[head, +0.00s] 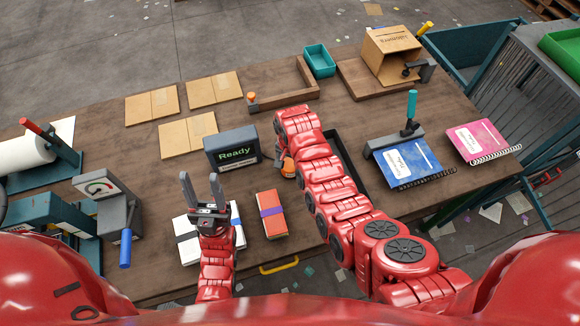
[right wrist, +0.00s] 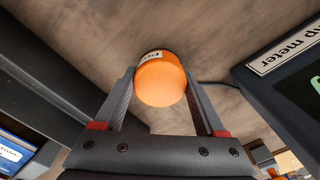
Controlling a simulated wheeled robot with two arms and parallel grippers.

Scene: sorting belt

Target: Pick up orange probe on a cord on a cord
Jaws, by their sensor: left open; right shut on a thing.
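The orange probe (right wrist: 161,80) sits between the fingers of my right gripper (right wrist: 160,82) in the right wrist view. It has a rounded orange end and a white label with dark letters. The fingers press on both its sides. A thin dark cord shows to its right, by the meter. In the head view a bit of orange (head: 288,168) shows beside my right arm's end, which hides most of that gripper. My left gripper (head: 201,180) is open and empty, fingers pointing up the picture, above white packets.
A dark meter (head: 232,149) reading "Ready" stands just left of my right arm; its labelled edge also shows in the right wrist view (right wrist: 285,55). A red bundle (head: 271,213) lies near the front. Blue (head: 408,163) and pink (head: 482,141) notebooks lie right.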

